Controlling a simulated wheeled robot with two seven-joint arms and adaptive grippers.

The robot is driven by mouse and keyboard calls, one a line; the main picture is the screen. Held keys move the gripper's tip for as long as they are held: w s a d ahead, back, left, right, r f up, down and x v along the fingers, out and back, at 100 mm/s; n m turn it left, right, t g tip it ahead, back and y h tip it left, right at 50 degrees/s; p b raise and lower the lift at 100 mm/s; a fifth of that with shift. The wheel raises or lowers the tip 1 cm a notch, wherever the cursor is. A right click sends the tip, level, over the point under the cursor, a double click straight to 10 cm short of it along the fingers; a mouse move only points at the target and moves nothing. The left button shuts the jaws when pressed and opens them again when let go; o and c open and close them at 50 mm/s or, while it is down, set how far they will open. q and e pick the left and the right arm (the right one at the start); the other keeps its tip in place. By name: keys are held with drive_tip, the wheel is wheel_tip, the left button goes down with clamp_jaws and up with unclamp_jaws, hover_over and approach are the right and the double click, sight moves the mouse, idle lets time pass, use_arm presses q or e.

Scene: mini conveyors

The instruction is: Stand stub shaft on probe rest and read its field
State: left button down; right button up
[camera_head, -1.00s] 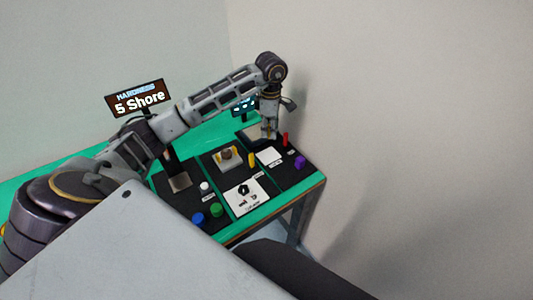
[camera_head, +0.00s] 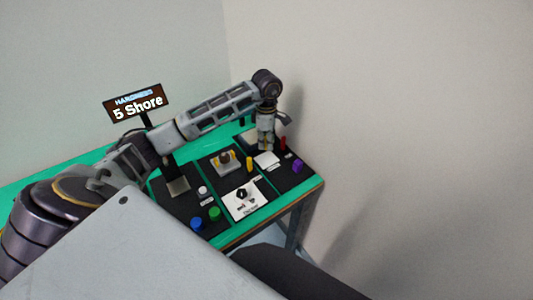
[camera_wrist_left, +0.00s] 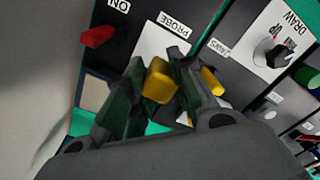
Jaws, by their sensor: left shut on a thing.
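My left gripper (camera_head: 266,147) hangs low over the far right part of the station. In the left wrist view its dark fingers (camera_wrist_left: 157,88) are shut on a short yellow block-like piece (camera_wrist_left: 159,80), which seems to be the stub shaft. The fingers hide part of it. A white square pad with a PROBE label (camera_wrist_left: 160,45) lies just beyond the held piece. The same pad shows in the head view (camera_head: 267,160), just in front of the gripper. I cannot tell whether the piece touches anything. My right gripper is not in view.
A red lever (camera_wrist_left: 97,36) marked ON and a purple knob (camera_head: 297,165) stand right of the pad. A yellow lever (camera_head: 249,164) marked JAWS stands left of it. A DRAW dial (camera_head: 242,194) and blue and green knobs (camera_head: 214,213) are nearer. The sign (camera_head: 137,104) reads HARDNESS 5 Shore.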

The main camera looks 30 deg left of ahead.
use_arm(q)
wheel_tip(320, 180, down, 2)
drive_tip(key=shift+f, duration=2.3)
drive_tip(key=c, duration=1.4)
unclamp_jaws()
drive_tip(key=shift+o, duration=0.8)
wheel_tip(320, 180, up, 7)
drive_tip(key=shift+f, duration=0.2)
wheel_tip(320, 180, up, 4)
hover_over(266, 159)
drive_tip(key=shift+w+d, duration=0.1)
drive_tip(key=shift+r, duration=0.85)
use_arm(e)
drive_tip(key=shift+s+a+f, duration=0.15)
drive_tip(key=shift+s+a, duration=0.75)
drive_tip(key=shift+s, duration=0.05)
